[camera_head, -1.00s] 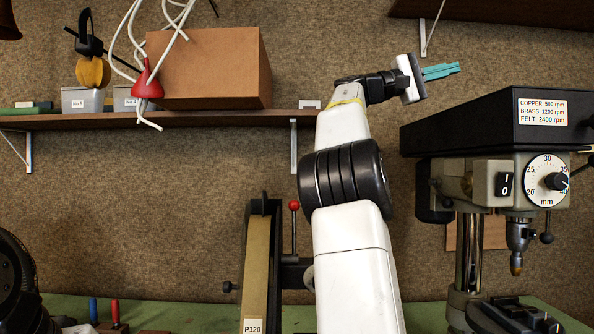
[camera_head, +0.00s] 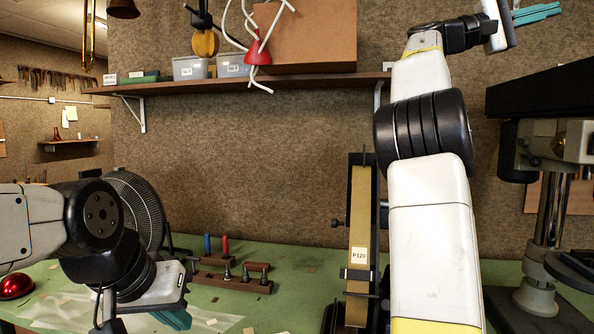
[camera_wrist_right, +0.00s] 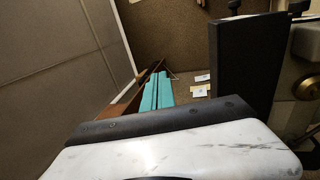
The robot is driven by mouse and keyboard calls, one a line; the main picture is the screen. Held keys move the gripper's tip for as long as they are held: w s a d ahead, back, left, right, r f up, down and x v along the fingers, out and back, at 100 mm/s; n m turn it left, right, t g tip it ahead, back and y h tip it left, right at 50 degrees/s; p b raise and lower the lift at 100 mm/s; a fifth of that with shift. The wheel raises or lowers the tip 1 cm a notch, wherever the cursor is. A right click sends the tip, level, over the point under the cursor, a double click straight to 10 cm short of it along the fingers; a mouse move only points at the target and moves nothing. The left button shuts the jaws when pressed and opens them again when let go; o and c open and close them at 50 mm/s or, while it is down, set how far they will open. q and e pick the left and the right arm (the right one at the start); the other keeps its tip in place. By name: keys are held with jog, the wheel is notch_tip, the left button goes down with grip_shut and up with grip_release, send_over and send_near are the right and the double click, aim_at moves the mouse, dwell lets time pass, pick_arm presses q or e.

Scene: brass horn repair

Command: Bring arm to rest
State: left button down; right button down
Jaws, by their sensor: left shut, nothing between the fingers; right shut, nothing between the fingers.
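My right arm rises upright through the right half of the head view. My right gripper (camera_head: 537,13) is at the top right, with its teal fingers together and nothing between them. The same fingers show shut and empty in the right wrist view (camera_wrist_right: 157,90). My left arm comes in from the left edge of the head view, low over the green bench (camera_head: 280,300). My left gripper (camera_head: 174,318) points down at the bottom edge, with its teal fingers shut, partly cut off by the frame.
A drill press (camera_head: 555,200) stands right of my right arm. A belt sander (camera_head: 360,240) stands just left of it. A shelf (camera_head: 300,82) with bins and a cardboard box (camera_head: 320,35) runs behind. A fan (camera_head: 137,210) and tool blocks (camera_head: 232,283) stand near my left arm.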

jog(key=d+f+t+y, duration=0.1)
jog(key=d+f+t, duration=0.1)
jog(key=f, duration=0.3)
jog(key=d+f+n+t+y, duration=0.1)
jog(key=d+f+t+y, duration=0.1)
jog(key=f, duration=0.4)
jog(key=w+d+f+n+t+y, duration=0.1)
jog(key=d+f, duration=0.1)
jog(key=f, duration=0.4)
jog(key=shift+w+d+t+y, duration=0.1)
jog(key=shift+d+t+y, duration=0.3)
jog(key=w+a+f+n+t+y, duration=0.1)
jog(key=a+f+t+y, duration=0.3)
jog(key=a+f, duration=0.6)
jog(key=w+a+f+n+t+y, duration=0.1)
jog(key=a+f+t+y, duration=0.1)
jog(key=a+f+y, duration=0.65)
jog(key=s+a+f+y, duration=0.1)
jog(key=s+a+f, duration=0.3)
jog(key=a, duration=0.6)
jog(key=s+a+f+y, duration=0.2)
jog(key=s+a+f, duration=0.3)
jog(key=a, duration=0.5)
jog(key=s+a+f+y, duration=0.2)
jog(key=s+a+f, duration=0.3)
jog(key=a+f, duration=0.3)
jog(key=shift+a+f+t, duration=0.25)
jog(key=shift+a+t, duration=0.15)
jog(key=shift+a, duration=0.7)
jog(key=shift+d, duration=0.15)
